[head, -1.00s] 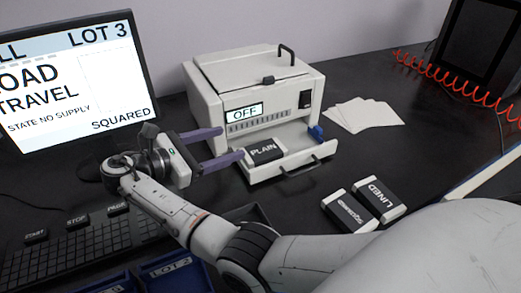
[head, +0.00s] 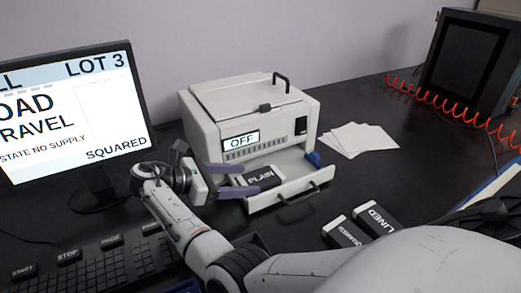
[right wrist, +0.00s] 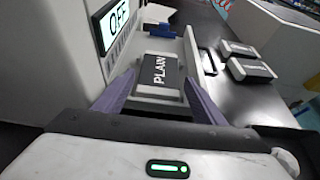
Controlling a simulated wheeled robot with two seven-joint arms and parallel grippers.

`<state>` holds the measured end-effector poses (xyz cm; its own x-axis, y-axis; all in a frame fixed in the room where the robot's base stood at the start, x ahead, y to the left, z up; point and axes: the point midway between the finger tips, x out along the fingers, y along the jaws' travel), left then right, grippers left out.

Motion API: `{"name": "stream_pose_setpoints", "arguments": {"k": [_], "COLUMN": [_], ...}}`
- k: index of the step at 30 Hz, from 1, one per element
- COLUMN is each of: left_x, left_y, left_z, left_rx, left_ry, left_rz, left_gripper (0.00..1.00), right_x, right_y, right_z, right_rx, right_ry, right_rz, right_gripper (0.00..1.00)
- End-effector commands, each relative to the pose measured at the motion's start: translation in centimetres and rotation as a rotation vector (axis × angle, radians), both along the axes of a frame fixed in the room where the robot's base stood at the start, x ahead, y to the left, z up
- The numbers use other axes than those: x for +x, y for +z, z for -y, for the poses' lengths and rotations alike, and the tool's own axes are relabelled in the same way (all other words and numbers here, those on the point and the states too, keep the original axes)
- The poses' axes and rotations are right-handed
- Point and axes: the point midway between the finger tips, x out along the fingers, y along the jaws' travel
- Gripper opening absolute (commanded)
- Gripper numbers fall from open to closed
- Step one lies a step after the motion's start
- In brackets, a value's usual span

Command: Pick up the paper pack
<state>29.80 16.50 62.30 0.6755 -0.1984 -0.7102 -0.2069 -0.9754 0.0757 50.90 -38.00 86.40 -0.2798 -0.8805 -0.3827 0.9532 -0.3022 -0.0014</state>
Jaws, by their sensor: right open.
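The paper pack marked PLAIN (head: 262,177), black and white, lies in the pulled-out drawer (head: 292,192) of the white machine. In the right wrist view the PLAIN pack (right wrist: 160,72) sits between the two purple fingers. My right gripper (head: 248,180) is open around the near end of the pack, one finger on each side; I cannot tell whether they touch it. Two more packs, LINED (head: 377,219) and SQUARED (head: 345,233), lie on the table at lower right, partly hidden by my arm. My left gripper is not in view.
The white machine (head: 210,130) with an OFF display stands behind the drawer. A monitor (head: 75,115) showing SQUARED and a keyboard (head: 90,268) are at left. White sheets (head: 357,139) lie right of the machine. A red coiled cable (head: 440,103) runs at far right.

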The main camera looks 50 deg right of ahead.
Motion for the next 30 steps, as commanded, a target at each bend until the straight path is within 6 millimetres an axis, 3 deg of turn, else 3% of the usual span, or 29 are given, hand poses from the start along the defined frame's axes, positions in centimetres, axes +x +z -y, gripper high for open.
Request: {"name": "stream_pose_setpoints", "arguments": {"k": [9, 18, 20, 25, 30], "left_x": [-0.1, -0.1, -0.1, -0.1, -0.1], "left_y": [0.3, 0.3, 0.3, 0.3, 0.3], "left_z": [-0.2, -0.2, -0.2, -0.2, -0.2], "left_rx": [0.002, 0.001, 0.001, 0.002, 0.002], "left_ry": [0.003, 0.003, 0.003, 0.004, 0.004], "left_rz": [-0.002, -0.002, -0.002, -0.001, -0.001], "left_gripper": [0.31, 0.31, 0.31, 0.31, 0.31], "right_x": [-1.3, -1.4, -1.4, -1.4, -1.4], "right_y": [-1.6, -1.9, -1.9, -1.9, -1.8], "right_z": [3.9, 4.4, 4.4, 4.4, 4.4], "right_rx": [-0.001, -0.001, -0.001, -0.001, -0.002], "right_ry": [-0.002, 0.0, 0.0, 0.0, 0.0], "right_rz": [-0.001, 0.0, 0.0, 0.0, 0.0], "right_gripper": [0.64, 0.64, 0.57, 0.29, 0.28]}}
